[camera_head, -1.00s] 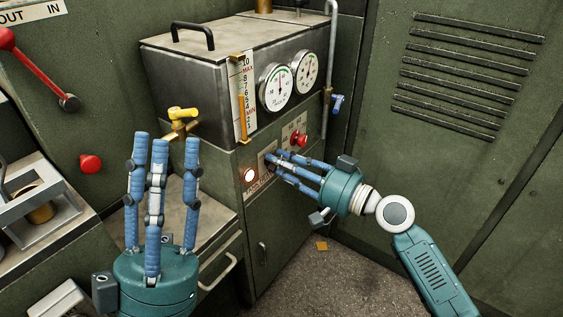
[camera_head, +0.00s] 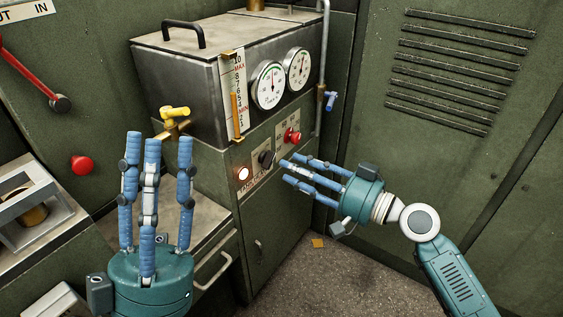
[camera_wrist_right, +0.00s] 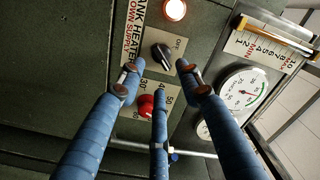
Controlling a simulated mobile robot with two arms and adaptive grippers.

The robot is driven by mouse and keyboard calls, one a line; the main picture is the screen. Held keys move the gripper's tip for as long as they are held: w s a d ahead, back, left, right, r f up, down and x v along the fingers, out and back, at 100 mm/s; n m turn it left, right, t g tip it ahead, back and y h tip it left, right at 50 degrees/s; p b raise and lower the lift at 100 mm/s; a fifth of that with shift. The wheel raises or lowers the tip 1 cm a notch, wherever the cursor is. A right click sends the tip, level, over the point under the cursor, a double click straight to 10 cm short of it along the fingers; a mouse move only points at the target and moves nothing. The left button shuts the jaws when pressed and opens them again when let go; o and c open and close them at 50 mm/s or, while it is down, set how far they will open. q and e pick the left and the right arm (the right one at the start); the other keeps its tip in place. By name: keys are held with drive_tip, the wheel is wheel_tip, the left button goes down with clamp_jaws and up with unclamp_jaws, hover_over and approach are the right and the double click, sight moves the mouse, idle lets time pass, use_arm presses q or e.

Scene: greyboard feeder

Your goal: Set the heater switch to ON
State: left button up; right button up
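The heater switch (camera_head: 266,158) is a small black knob on a light plate on the front of the green cabinet. In the right wrist view the knob (camera_wrist_right: 162,56) stands clear of the fingers, with an OFF label beside it; I cannot tell surely which label it points to. The lamp (camera_head: 243,173) left of it glows. My right gripper (camera_head: 291,172) is open and empty, its blue fingers just right of and below the switch, apart from it. My left gripper (camera_head: 156,138) is open and empty, fingers pointing up, in front of the bench.
A red knob (camera_head: 292,136) sits right of the switch, close to the right fingers. Gauges (camera_head: 268,85) and a level scale (camera_head: 235,98) are above. A yellow valve (camera_head: 174,112) and cabinet handle (camera_head: 213,271) are at left. The floor right of the cabinet is mostly open.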

drive_tip(key=v, duration=0.6)
drive_tip(key=shift+d, duration=0.2)
drive_tip(key=shift+s, duration=0.15)
